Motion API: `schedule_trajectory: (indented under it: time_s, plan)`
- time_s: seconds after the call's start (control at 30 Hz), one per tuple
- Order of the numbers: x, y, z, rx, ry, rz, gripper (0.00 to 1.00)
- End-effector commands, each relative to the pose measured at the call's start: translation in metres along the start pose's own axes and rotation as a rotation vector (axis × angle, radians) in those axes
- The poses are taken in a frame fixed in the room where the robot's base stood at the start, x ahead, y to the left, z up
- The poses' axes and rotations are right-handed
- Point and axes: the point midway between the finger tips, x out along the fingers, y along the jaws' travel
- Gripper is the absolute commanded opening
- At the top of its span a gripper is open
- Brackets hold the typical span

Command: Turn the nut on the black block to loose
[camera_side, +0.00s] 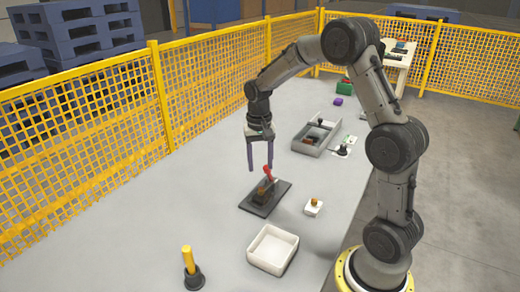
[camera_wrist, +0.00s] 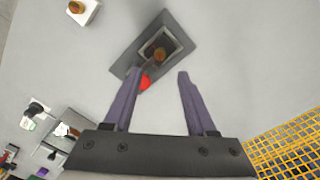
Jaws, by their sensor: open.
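The dark block (camera_side: 279,195) lies on the light table in the side view, as a flat plate with a raised middle. In the wrist view the block (camera_wrist: 130,59) shows a pale square outline, with a brownish nut (camera_wrist: 160,53) inside it. A red-ended part (camera_side: 268,174) rises from the block; its red tip (camera_wrist: 145,82) shows beside my left finger in the wrist view. My gripper (camera_side: 261,169) points down above the block with its purple fingers spread and nothing between them. Whether the fingers touch the red part cannot be told.
A small white block with an orange-brown top (camera_side: 314,209) stands right of the dark block. A white open tray (camera_side: 270,262) and a yellow post in a black base (camera_side: 189,259) are nearer. A grey bin (camera_side: 326,147) stands behind. Yellow fencing (camera_side: 120,120) borders the table.

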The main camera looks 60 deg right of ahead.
Motion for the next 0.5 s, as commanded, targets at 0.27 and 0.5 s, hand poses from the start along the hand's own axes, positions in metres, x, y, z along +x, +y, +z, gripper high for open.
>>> schedule_trajectory:
  time_s: [0.27,0.5]
  plan:
    - [-0.042,0.0,0.0,-0.001,0.001,-0.001,0.57]
    - [-0.05,0.0,0.0,-0.001,0.0,0.0,0.57]
